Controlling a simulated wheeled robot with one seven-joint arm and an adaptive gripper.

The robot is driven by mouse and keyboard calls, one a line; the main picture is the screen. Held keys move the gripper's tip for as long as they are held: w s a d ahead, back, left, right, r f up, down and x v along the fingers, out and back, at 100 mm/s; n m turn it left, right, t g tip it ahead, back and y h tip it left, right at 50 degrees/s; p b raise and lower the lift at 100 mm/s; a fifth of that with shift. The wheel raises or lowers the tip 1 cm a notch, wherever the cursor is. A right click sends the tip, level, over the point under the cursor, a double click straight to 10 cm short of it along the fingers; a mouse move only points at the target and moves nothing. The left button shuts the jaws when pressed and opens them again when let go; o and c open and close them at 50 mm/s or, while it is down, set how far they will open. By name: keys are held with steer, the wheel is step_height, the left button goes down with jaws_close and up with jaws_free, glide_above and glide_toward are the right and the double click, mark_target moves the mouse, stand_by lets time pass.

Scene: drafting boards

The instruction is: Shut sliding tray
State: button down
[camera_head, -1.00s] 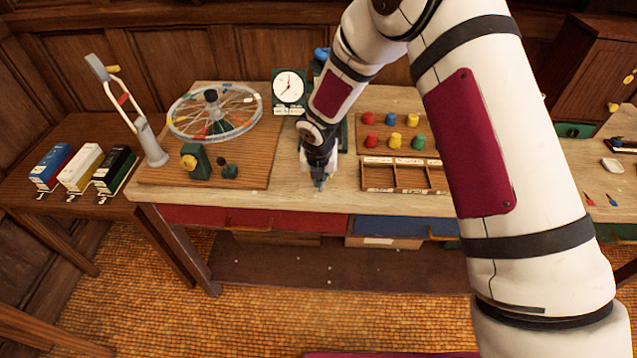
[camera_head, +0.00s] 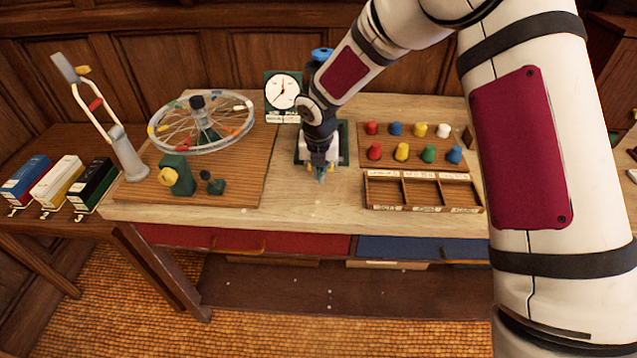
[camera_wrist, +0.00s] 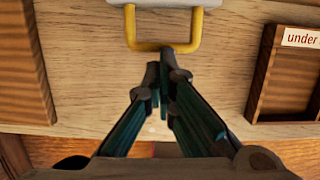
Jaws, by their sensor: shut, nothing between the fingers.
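The sliding tray shows at the top edge of the wrist view as a pale grey-white front (camera_wrist: 163,3) with a yellow U-shaped handle (camera_wrist: 163,46). In the head view it is mostly hidden behind my gripper (camera_head: 321,177), at a dark green stand (camera_head: 343,140) on the table. My gripper (camera_wrist: 165,75) is shut and empty, pointing down at the table's front part. Its fingertips are just in front of the handle's bar. I cannot tell whether they touch it.
A wooden sorting box (camera_head: 422,190) stands right of my gripper, with coloured pegs (camera_head: 402,152) behind it. A board with a spoked wheel (camera_head: 203,122) is on the left. A clock (camera_head: 283,90) stands behind. Red (camera_head: 290,245) and blue drawers (camera_head: 410,248) are under the tabletop.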

steer(key=w+b, duration=0.2)
steer(key=w, duration=0.1)
steer(key=w+b, duration=0.1)
steer(key=shift+w+d+f, duration=0.1)
steer(key=shift+w+f, duration=0.2)
steer(key=shift+w, duration=0.1)
steer(key=shift+w+r+b, duration=0.15)
steer(key=shift+w+b, duration=0.25)
steer(key=shift+b, duration=0.05)
